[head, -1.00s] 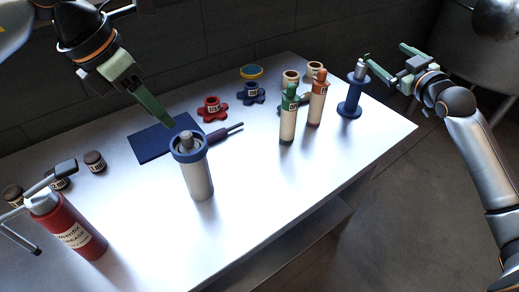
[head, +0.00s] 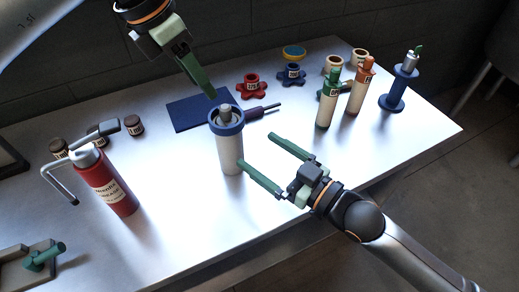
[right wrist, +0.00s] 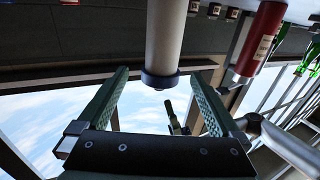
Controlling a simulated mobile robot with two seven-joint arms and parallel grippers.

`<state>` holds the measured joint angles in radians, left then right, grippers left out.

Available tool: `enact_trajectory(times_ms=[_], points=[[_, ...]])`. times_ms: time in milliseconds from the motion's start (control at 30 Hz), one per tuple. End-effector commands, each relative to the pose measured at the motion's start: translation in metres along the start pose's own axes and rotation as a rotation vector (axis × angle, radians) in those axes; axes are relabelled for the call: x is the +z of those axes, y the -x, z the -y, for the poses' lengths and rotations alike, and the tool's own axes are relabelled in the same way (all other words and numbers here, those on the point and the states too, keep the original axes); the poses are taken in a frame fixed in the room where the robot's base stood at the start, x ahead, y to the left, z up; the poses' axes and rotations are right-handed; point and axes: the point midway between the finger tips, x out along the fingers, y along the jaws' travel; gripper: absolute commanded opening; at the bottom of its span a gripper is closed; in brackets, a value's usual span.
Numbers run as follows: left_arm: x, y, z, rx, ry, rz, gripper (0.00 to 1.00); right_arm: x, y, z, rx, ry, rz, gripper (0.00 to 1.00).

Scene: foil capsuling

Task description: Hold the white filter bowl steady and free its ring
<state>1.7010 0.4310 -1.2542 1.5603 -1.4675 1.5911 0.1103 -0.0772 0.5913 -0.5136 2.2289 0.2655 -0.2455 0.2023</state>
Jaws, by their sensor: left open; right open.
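The white filter bowl (head: 229,153) stands upright on the table in the head view, with its blue ring (head: 240,121) around the top and a grey knob inside the ring. My left gripper (head: 211,92) is open, its fingers pointing down just above and behind the ring; one finger largely hides the other. My right gripper (head: 258,151) is open and empty, just right of the bowl, one fingertip close to its side; contact cannot be told. In the right wrist view the bowl (right wrist: 166,40) and ring (right wrist: 161,80) appear upside down, between the open fingers (right wrist: 158,72).
A red grease bottle (head: 108,186) with a bent spout stands left of the bowl. A blue mat (head: 190,113) and a purple-handled tool (head: 262,111) lie behind. Green (head: 328,100) and orange (head: 358,93) bottles and a blue spool stand (head: 395,92) are right.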

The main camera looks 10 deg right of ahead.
Motion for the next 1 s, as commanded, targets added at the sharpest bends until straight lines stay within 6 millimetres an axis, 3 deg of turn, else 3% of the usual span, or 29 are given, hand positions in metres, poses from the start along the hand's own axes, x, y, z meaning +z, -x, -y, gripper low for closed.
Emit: enact_trajectory(times_ms=[167, 700, 1000], points=[[0.000, 0.000, 0.000, 0.000, 0.000, 0.000, 0.50, 0.000, -0.013, 0.004, -0.006, -0.005, -0.004, 1.00], [0.000, 0.000, 0.000, 0.000, 0.000, 0.000, 0.50, 0.000, -0.107, 0.004, -0.006, -0.003, -0.002, 1.00], [0.000, 0.000, 0.000, 0.000, 0.000, 0.000, 0.50, 0.000, -0.125, 0.005, -0.007, -0.003, -0.001, 1.00]])
